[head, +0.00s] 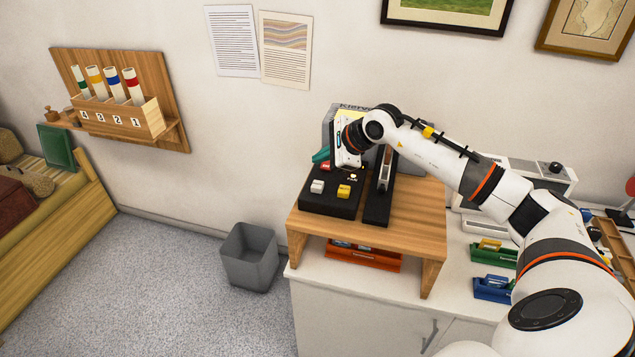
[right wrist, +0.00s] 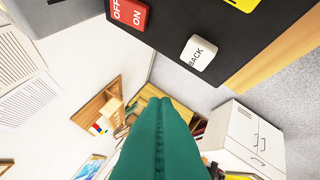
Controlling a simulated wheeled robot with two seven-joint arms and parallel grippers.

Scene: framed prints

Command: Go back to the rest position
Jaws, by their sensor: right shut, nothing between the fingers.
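My right arm comes in from the right in the head view and reaches over the wooden stand. My right gripper (head: 319,156) has teal fingers that point left, near the back of a black control box (head: 331,205). In the right wrist view the fingers (right wrist: 160,106) are pressed together with nothing between them. The box carries a red OFF/ON switch (right wrist: 129,13), a white BACK button (right wrist: 198,53) and a yellow button (head: 343,191). In the wrist view the fingers are apart from these buttons. My left gripper is not in view.
The wooden stand (head: 420,212) sits on a white cabinet (head: 340,310), with an orange item (head: 362,258) under it. Green (head: 495,252) and blue (head: 492,288) items lie right of it. A grey bin (head: 250,258) stands on the floor. A tube rack (head: 122,115) hangs at left.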

